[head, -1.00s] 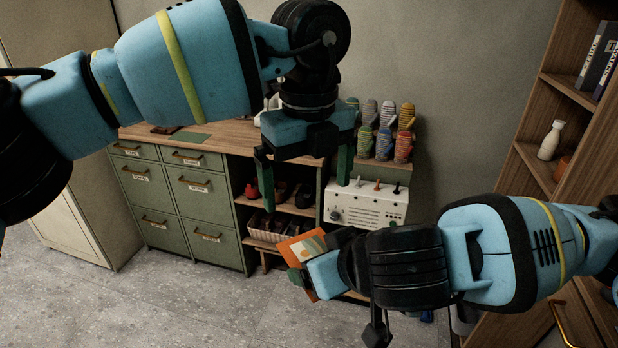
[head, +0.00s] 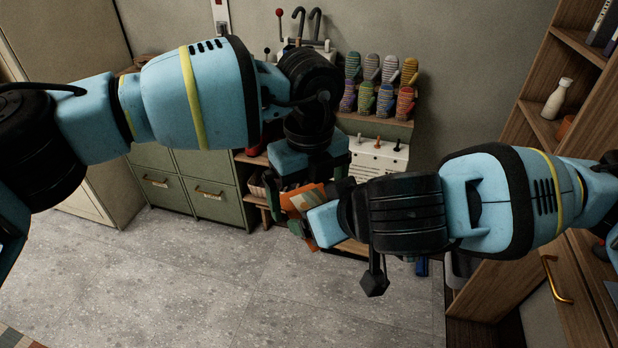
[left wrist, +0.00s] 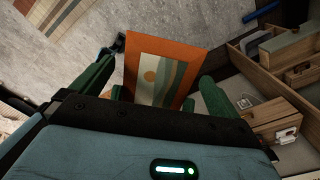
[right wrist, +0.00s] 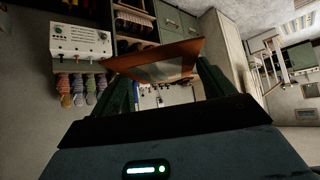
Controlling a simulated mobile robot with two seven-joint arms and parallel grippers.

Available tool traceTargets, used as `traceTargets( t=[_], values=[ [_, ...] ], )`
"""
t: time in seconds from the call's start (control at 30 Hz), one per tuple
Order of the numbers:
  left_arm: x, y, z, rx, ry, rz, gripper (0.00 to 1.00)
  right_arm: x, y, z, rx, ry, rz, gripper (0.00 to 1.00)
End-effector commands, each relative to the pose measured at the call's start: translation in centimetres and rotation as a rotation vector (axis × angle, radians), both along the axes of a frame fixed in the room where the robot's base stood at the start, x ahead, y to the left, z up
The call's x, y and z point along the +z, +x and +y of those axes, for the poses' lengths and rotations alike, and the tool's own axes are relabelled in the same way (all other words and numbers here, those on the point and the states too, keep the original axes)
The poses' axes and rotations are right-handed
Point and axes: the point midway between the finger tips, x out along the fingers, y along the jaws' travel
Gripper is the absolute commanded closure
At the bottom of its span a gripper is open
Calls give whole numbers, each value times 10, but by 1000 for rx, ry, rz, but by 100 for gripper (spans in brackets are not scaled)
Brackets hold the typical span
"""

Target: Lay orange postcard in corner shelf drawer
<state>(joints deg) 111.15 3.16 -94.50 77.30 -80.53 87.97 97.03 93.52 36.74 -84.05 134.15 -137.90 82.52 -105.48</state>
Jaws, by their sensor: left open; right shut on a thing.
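The orange postcard (head: 297,201) has an orange border and a striped landscape picture with a sun. My right gripper (head: 313,224) is shut on it and holds it in the air; the card also shows in the right wrist view (right wrist: 160,64). My left gripper (head: 306,190) is open just above and around the card. In the left wrist view the card (left wrist: 160,66) stands between its two spread fingers, with gaps beside it. At the right is a wooden corner shelf with a brass-handled front (head: 580,300); I cannot tell whether this drawer is open.
A green drawer cabinet (head: 212,200) stands along the back wall. Beside it are a white control box (head: 376,155) and several striped mittens (head: 380,85) on a wooden top. A white bottle (head: 556,98) stands on the corner shelf. The grey floor (head: 240,285) in front is clear.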

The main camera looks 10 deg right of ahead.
Motion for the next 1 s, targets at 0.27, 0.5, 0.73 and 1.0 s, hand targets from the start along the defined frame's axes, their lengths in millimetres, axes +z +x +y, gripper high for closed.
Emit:
traceTargets(
  t=[0.27, 0.5, 0.73, 1.0],
  values=[
    [-2, 0, 0, 0, 0, 0, 0, 0, 0, 0, 0, 0, 0, 41],
    [-1, 0, 0, 0, 0, 0, 28, 0, 0, 0, 0, 0, 0, 41],
    [-1, 0, 0, 0, 0, 0, 44, 0, 0, 0, -1, -1, 0, 2],
    [-1, 0, 0, 0, 0, 0, 44, 1, -1, 0, 0, 0, -1, 0]
  ],
)
